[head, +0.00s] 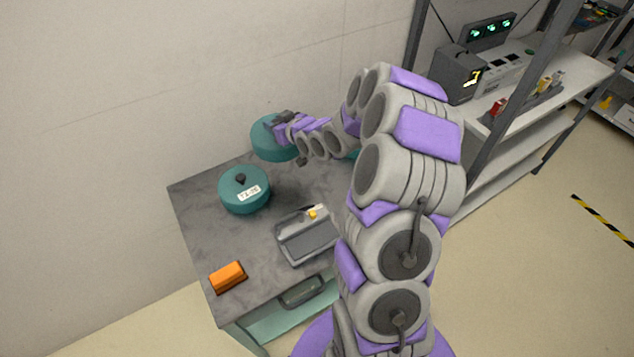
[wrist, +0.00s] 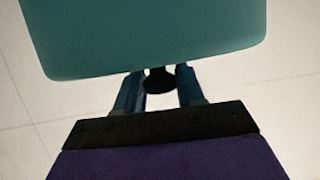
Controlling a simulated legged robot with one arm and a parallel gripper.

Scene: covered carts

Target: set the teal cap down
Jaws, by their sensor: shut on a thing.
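My gripper (head: 280,121) is shut on the dark knob of a teal cap (head: 268,143), near the back edge of the grey cart top. The held cap looks raised above the cart, though its exact height is hard to tell. In the wrist view, the cap (wrist: 150,35) fills the top of the picture, and its knob (wrist: 160,80) sits between the two fingers of my gripper (wrist: 160,90). A second teal cap (head: 233,201) with a dark knob and a white label rests on the cart, in front of the held one.
The cart top (head: 200,222) also bears a grey device (head: 307,238) with a yellow button and an orange block (head: 228,277) at the front left. A sliver of teal (head: 352,155) shows behind my arm. A shelf (head: 520,120) with equipment stands at right.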

